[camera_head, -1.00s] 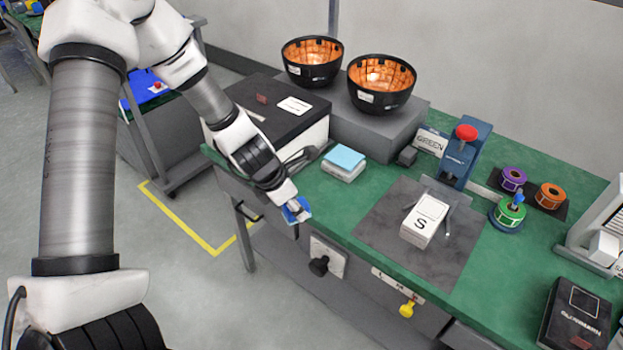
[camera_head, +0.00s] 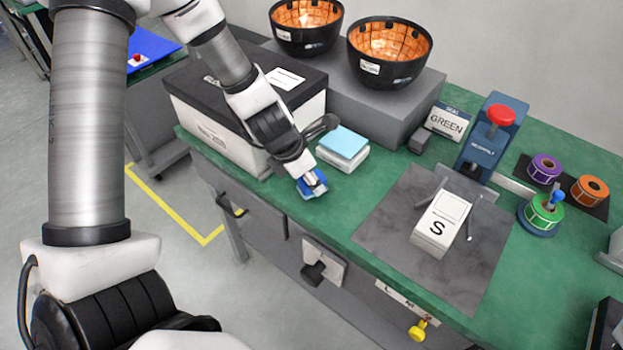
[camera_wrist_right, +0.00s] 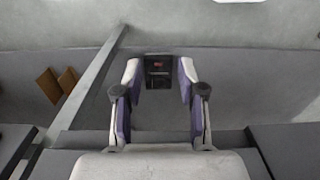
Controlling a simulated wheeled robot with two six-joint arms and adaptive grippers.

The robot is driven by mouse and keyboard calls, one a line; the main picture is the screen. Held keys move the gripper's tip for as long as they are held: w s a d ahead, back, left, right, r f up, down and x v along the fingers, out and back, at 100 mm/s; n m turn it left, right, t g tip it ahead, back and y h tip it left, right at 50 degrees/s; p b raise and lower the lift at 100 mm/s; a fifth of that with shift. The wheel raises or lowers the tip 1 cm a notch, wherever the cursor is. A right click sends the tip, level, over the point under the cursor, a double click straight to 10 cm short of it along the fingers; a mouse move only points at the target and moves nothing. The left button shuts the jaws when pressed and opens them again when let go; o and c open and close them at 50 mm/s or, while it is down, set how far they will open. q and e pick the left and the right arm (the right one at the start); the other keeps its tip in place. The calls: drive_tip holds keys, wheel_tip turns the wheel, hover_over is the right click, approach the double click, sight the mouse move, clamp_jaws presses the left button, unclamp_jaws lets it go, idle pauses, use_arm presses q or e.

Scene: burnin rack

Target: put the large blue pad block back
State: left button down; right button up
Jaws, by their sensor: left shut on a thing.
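My left gripper (camera_head: 312,184) is low over the green table's front left part, just in front of a white block with a light blue top (camera_head: 345,143). It is shut on a small blue thing with some white, which I take to be the blue pad block (camera_head: 318,188); the fingers hide much of it. I cannot tell whether it touches the table. A white block marked S (camera_head: 440,222) rests on the grey mat (camera_head: 390,222). In the right wrist view my right gripper (camera_wrist_right: 160,78) has its fingers apart, with nothing between them.
A black-lidded white box (camera_head: 225,125) stands left of the gripper. Two black bowls (camera_head: 388,55) sit on a grey riser behind. A blue press with a red knob (camera_head: 490,140) and tape rolls (camera_head: 545,168) are at right.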

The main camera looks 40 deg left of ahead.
use_arm(q)
drive_tip(key=shift+f, duration=0.2)
drive_tip(key=c, duration=0.7)
unclamp_jaws()
drive_tip(key=shift+w, duration=0.1)
drive_tip(key=shift+o, duration=0.2)
drive_tip(key=shift+r, duration=0.2)
drive_tip(key=p+v, duration=1.1)
drive_tip(key=v, duration=0.1)
drive_tip(key=shift+p, duration=0.35)
drive_tip(key=shift+a+f, duration=0.1)
